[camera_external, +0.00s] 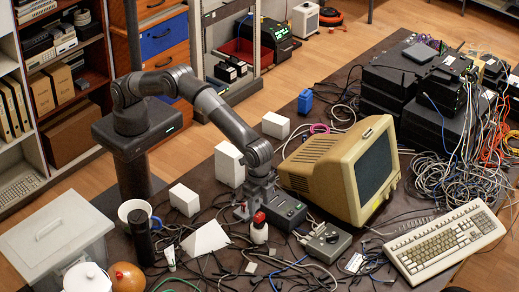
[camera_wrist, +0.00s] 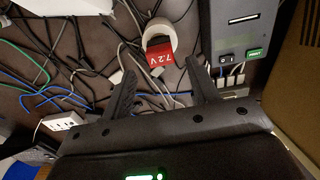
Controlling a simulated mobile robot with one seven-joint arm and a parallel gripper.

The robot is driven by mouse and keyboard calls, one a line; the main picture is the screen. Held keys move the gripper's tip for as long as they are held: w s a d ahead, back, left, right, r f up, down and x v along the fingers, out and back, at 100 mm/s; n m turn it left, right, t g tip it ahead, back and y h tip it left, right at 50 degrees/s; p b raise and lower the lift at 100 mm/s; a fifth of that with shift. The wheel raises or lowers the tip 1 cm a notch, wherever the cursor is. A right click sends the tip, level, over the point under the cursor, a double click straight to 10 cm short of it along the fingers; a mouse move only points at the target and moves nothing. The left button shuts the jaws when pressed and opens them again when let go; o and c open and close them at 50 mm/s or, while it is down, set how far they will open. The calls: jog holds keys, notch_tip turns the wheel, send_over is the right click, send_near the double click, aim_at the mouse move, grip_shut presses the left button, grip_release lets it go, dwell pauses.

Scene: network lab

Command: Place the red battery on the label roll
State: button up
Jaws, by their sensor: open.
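The red battery (camera_wrist: 161,53), marked 7.2V, shows in the wrist view against the near side of the white label roll (camera_wrist: 157,29), overlapping its rim. In the external view the battery (camera_external: 259,217) sits at the top of the white roll (camera_external: 259,234), on the dark table. My gripper (camera_wrist: 162,67) is open, its two dark fingers on either side of the space just short of the battery. No finger visibly touches it. In the external view my gripper (camera_external: 245,208) is just left of and behind the battery, partly hidden among dark items.
A beige monitor (camera_external: 340,170) and a grey box (camera_external: 325,243) stand to the right, white boxes (camera_external: 229,164) to the left and behind.

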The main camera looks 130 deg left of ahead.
aim_at(259, 215)
jog(key=s+a+r, duration=0.1)
jog(key=s+r, duration=0.2)
jog(key=r, duration=0.3)
jog(key=s+a+r+t, duration=0.1)
jog(key=s+r, duration=0.1)
jog(key=r, duration=0.4)
jog(key=s+a+r, duration=0.1)
jog(key=s+r, duration=0.2)
jog(key=r, duration=0.3)
jog(key=s+a+r+t, duration=0.2)
jog(key=s+r, duration=0.6)
jog(key=s, duration=0.5)
jog(key=s+a+r+t, duration=0.1)
jog(key=s+a, duration=0.1)
jog(key=s, duration=1.3)
jog(key=s+f, duration=0.3)
jog(key=s, duration=0.5)
jog(key=s+a+f+t, duration=0.1)
jog(key=s+f, duration=0.2)
jog(key=s, duration=0.5)
jog(key=shift+f+t, duration=0.3)
jog(key=shift+f, duration=0.1)
jog(key=shift+o, duration=0.5)
